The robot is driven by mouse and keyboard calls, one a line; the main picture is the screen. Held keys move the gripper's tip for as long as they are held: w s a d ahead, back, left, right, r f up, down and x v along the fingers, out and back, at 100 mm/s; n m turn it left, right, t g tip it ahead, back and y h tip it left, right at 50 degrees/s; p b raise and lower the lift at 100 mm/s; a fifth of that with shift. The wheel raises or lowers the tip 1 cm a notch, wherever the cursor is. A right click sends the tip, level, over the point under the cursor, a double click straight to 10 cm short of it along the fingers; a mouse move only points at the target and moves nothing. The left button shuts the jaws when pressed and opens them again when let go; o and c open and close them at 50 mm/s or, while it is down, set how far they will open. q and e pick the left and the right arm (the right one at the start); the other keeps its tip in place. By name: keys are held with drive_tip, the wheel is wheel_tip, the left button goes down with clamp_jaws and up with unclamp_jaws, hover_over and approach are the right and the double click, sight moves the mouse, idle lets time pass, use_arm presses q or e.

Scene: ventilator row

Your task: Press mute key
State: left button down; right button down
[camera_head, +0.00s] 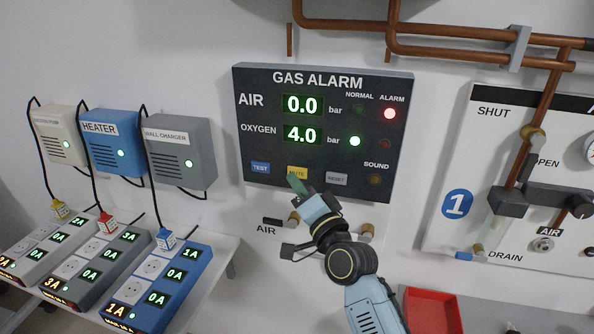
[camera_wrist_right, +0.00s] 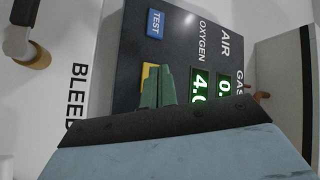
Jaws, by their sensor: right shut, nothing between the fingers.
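The dark gas alarm panel (camera_head: 320,130) hangs on the wall in the head view. Its yellow mute key (camera_head: 297,172) sits in the bottom row between the blue test key (camera_head: 260,168) and the grey reset key (camera_head: 336,179). The air line reads 0.0 bar with a red alarm lamp (camera_head: 390,113) lit; oxygen reads 4.0 with a green lamp lit. My right gripper (camera_head: 298,183) is shut and empty, its green fingertips at the lower edge of the mute key. In the right wrist view the fingers (camera_wrist_right: 157,88) partly cover the yellow key (camera_wrist_right: 148,76); contact cannot be told. My left gripper is out of view.
Wall boxes, including the blue heater (camera_head: 104,143) and grey wall charger (camera_head: 181,152), hang at left above power strips (camera_head: 157,285). Copper pipes (camera_head: 440,48) run above. A valve board (camera_head: 470,150) is at right, with a red bin (camera_head: 432,310) below. Small valve fittings sit under the panel.

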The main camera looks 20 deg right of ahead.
drive_tip(key=shift+s, duration=0.1)
drive_tip(key=s+a+p, duration=0.1)
drive_tip(key=s, duration=0.1)
drive_tip(key=s+a+p, duration=0.1)
drive_tip(key=s+a, duration=0.1)
idle(0.6)
drive_tip(key=shift+f, duration=0.1)
idle(0.5)
